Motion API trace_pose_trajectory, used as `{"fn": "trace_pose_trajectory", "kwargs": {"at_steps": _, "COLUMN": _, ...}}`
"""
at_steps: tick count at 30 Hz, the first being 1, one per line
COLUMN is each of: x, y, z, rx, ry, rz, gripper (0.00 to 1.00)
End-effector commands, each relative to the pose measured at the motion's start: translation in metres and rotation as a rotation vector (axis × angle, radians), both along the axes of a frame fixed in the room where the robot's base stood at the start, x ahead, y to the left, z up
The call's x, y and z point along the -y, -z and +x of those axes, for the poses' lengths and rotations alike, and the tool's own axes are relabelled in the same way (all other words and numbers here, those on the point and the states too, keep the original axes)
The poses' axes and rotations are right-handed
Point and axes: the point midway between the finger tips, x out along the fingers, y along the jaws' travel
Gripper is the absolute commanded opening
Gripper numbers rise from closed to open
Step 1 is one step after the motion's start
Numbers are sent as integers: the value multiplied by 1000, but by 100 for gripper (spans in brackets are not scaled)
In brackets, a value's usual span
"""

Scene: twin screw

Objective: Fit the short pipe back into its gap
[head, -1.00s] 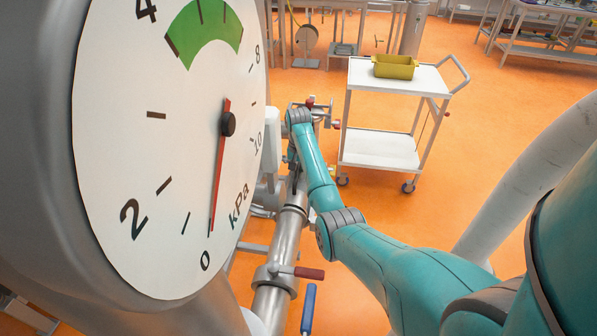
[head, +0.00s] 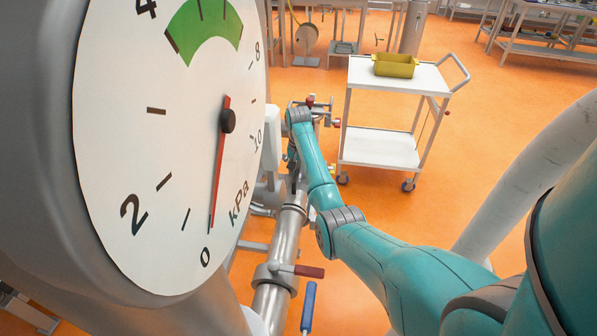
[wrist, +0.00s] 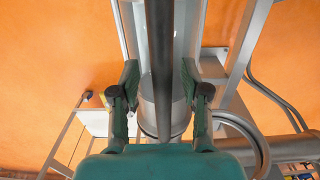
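My gripper (wrist: 160,78) has its two green fingers spread wide apart, with dark joints at their bases. A dark narrow bar (wrist: 158,40) runs up the middle between them without touching either finger. A grey pipe (wrist: 128,25) lies behind the bar and the fingers. In the head view a silver pipe line (head: 285,235) with flanges runs below my arm. My gripper there is small and mostly hidden by my arm and the gauge. I cannot tell the short pipe apart from the line, and I cannot make out its gap.
A large kPa gauge (head: 170,120) blocks the left, its red needle near 0. A red handle (head: 308,272) and a blue handle (head: 308,307) stick out by the pipe. A white trolley (head: 380,148) with a yellow bin (head: 395,66) stands behind. Orange floor is free at right.

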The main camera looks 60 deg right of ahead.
Motion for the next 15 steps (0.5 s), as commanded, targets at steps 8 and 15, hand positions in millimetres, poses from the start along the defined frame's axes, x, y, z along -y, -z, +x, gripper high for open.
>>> {"fn": "trace_pose_trajectory", "kwargs": {"at_steps": 8, "x": 0, "y": -6, "z": 0, "rx": -2, "ry": 0, "rz": 1, "gripper": 46}}
{"fn": "trace_pose_trajectory", "kwargs": {"at_steps": 15, "x": 0, "y": -43, "z": 1, "rx": 2, "ry": 0, "rz": -1, "gripper": 46}}
